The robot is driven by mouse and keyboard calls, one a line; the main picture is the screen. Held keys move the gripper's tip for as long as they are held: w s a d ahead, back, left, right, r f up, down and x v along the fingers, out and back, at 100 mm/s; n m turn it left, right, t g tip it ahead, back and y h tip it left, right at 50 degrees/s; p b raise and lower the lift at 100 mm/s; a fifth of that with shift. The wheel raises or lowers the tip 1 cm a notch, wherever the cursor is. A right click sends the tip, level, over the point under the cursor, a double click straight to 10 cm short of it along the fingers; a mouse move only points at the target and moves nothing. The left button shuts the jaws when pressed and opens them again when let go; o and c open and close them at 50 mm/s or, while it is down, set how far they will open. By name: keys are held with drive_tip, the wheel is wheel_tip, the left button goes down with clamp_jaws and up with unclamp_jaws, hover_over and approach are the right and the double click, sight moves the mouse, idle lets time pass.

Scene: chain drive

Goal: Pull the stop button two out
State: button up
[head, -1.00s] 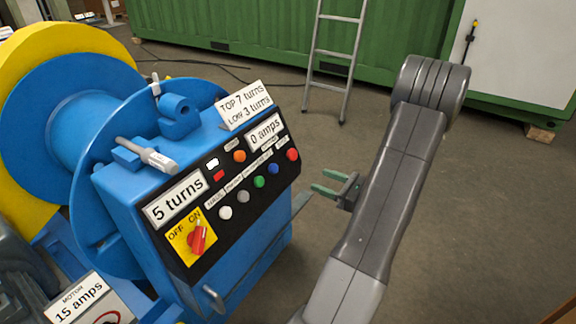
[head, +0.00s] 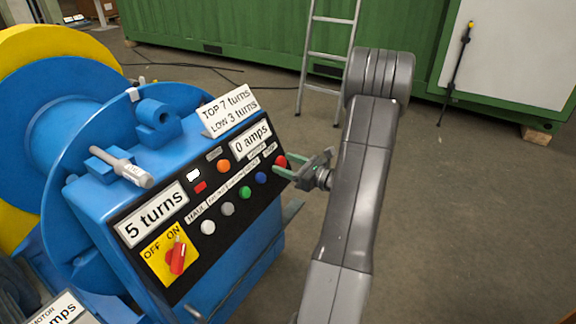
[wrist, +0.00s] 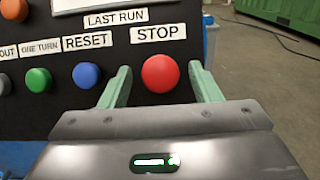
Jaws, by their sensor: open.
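The red stop button (wrist: 160,73) is a round knob under a STOP label at the right end of the control panel in the wrist view. It also shows in the head view (head: 280,161), beside my gripper's fingers. My gripper (wrist: 162,86) is open, with one green finger on each side of the stop button. I cannot tell whether either finger touches it. In the head view my gripper (head: 283,172) reaches the panel from the right. How far the button stands out from the panel is hard to tell.
The blue button (wrist: 87,75) and green button (wrist: 38,80) sit left of the stop button. The panel also has a red OFF/ON switch (head: 176,257). A blue winch drum stands behind the panel. Open floor lies to the right.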

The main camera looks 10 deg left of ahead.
drive_tip(key=shift+c, duration=0.5)
clamp_jaws()
drive_tip(key=shift+s+d+r+p, duration=0.15)
drive_tip(key=shift+d+r+p, duration=0.2)
drive_tip(key=shift+d, duration=0.15)
drive_tip(key=shift+f, duration=0.15)
drive_tip(key=shift+o, duration=0.5)
unclamp_jaws()
drive_tip(key=shift+d, duration=0.1)
drive_tip(key=p+v, duration=0.1)
drive_tip(key=v, duration=1.3)
